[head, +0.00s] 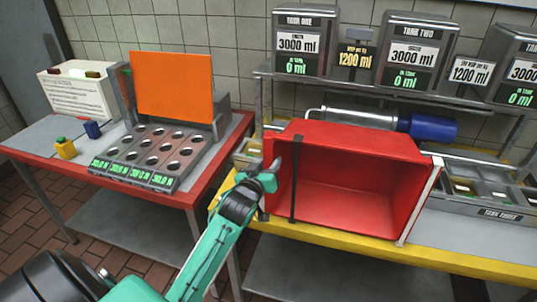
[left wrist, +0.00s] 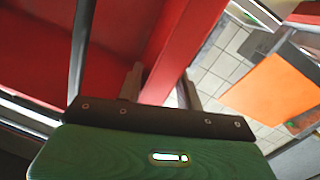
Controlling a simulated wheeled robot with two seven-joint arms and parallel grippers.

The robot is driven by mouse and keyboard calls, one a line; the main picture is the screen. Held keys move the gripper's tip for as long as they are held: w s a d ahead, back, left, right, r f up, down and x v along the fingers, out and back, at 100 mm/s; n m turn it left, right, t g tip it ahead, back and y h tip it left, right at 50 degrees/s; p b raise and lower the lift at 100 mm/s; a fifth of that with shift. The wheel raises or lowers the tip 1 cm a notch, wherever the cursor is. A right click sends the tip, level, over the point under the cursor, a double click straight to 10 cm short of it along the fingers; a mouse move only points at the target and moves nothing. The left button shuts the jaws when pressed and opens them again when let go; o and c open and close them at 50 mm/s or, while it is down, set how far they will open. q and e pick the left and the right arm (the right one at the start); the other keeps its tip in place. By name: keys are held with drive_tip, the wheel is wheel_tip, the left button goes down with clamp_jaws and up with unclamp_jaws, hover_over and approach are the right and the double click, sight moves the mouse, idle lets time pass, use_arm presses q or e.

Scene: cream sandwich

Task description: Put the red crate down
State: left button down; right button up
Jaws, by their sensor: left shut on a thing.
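The red crate (head: 345,195) is in the middle right of the head view, over the yellow-edged bench (head: 480,264). It is turned on its side, with its open mouth facing me. My left gripper (head: 272,178) is shut on the crate's left wall. In the left wrist view, the two fingers (left wrist: 160,90) stand on either side of a red wall of the crate (left wrist: 172,50). I cannot tell whether the crate touches the bench. My right gripper is not in view.
Tanks with displays (head: 306,42) stand on a shelf behind the crate. A blue-ended cylinder (head: 430,127) lies behind it. On the left, a red table (head: 215,168) holds a holed block (head: 140,170), an orange panel (head: 173,88) and small yellow (head: 66,149) and blue (head: 92,130) items.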

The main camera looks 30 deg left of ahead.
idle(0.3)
use_arm(q)
drive_tip(key=shift+f, duration=0.4)
